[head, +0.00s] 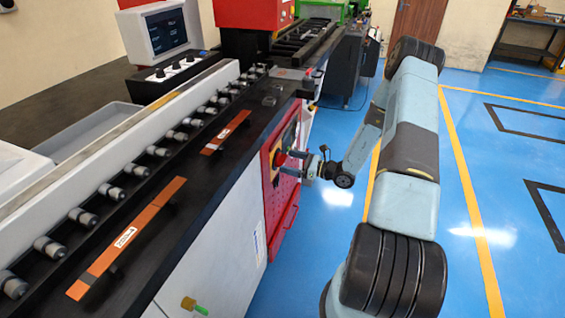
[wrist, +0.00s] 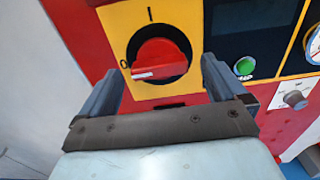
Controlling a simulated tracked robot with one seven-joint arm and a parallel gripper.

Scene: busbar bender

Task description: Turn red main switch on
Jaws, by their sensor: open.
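The red main switch (wrist: 160,58) is a round rotary knob on a yellow plate (wrist: 118,22) in the wrist view. The plate has an "I" mark above the knob and an "O" mark to its left. The knob's white pointer stripe lies at the lower left, near the "O" side. My gripper (wrist: 158,80) is open, one finger on each side of the knob. I cannot tell whether the fingers touch it. In the head view my gripper (head: 289,161) is at the red panel (head: 270,165) on the machine's side; the knob is small there.
A green button (wrist: 244,66) on a black panel and a gauge (wrist: 314,45) sit right of the switch. A small grey knob (wrist: 295,99) is lower right. The blue floor (head: 480,190) beside the machine is open. Copper bars (head: 125,240) lie on the machine bed.

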